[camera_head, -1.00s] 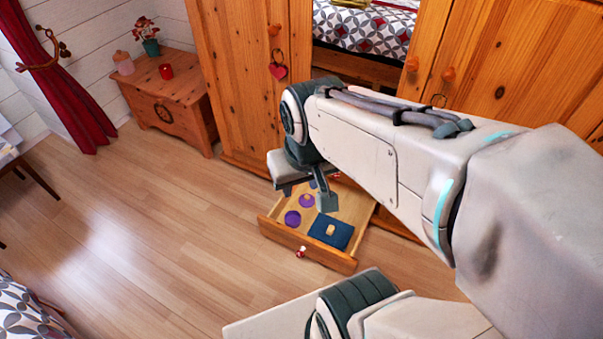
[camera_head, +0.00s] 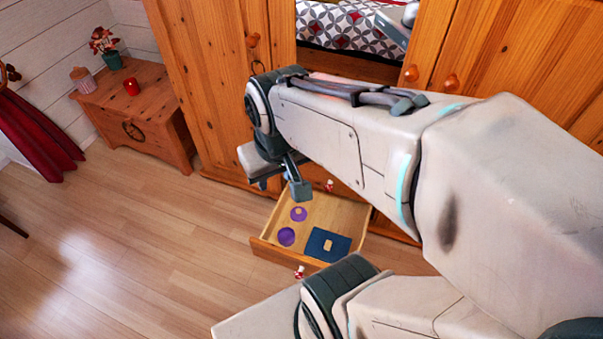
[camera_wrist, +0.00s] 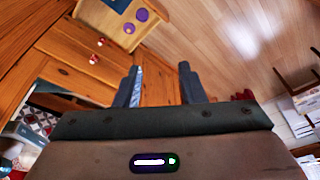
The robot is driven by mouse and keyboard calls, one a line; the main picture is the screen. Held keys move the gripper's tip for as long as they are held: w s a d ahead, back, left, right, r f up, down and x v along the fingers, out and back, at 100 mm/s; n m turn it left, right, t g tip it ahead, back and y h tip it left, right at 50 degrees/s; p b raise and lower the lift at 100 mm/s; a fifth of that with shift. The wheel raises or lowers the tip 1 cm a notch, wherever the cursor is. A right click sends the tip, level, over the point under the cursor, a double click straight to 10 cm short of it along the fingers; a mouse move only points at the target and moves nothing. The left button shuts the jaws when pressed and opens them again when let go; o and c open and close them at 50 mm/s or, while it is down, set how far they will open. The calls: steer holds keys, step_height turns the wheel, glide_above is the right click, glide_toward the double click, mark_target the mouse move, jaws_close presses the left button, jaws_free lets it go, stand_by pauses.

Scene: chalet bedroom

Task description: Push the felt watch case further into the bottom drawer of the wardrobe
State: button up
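The bottom drawer (camera_head: 262,243) of the wardrobe (camera_head: 212,90) is pulled out. A dark blue flat square with a tan patch (camera_head: 315,240) lies at its front right and may be the felt watch case; I cannot be sure. Two purple discs lie to its left, one nearer the front (camera_head: 287,237) and one further back (camera_head: 298,214). My gripper (camera_head: 298,190) is above the drawer's back left edge, clear of its contents. In the wrist view my gripper (camera_wrist: 160,85) has its fingers apart with nothing between them; the purple discs (camera_wrist: 142,14) show at the top.
A wooden chest (camera_head: 140,110) with a plant, a pink jar and a red candle stands at left. The wooden floor (camera_head: 150,240) left of the drawer is clear.

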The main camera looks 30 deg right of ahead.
steer(key=shift+s, duration=0.15)
steer(key=o, duration=0.4)
steer(key=shift+o, duration=0.8)
steer(key=shift+w+f, duration=0.2)
steer(key=shift+f, duration=0.1)
steer(key=w+d+f+m+y+b, duration=0.1)
steer(key=w+d+f+m+b, duration=0.35)
steer(key=f, duration=0.65)
steer(key=w+d+f+m+g+y+b, duration=0.1)
steer(key=w+f+m+b, duration=0.5)
steer(key=f, duration=0.5)
steer(key=w+d+f+m+y+b, duration=0.1)
steer(key=w+d+f+m+b, duration=0.3)
steer(key=f+b, duration=0.5)
steer(key=d+f+m+h+b, duration=0.1)
steer(key=d+f+m+b, duration=0.2)
steer(key=f, duration=0.8)
steer(key=s+d+f+m+g+h+b, duration=0.1)
steer(key=d+f+m+b, duration=0.3)
steer(key=f, duration=0.8)
steer(key=d+f+m+h+b, duration=0.1)
steer(key=d+f+m+b, duration=0.2)
steer(key=d+f+m, duration=0.3)
steer(key=d+f, duration=0.3)
steer(key=f, duration=0.3)
steer(key=shift+s+d+g+b, duration=0.25)
steer(key=shift+s+g+b, duration=0.05)
steer(key=shift+s+g, duration=0.1)
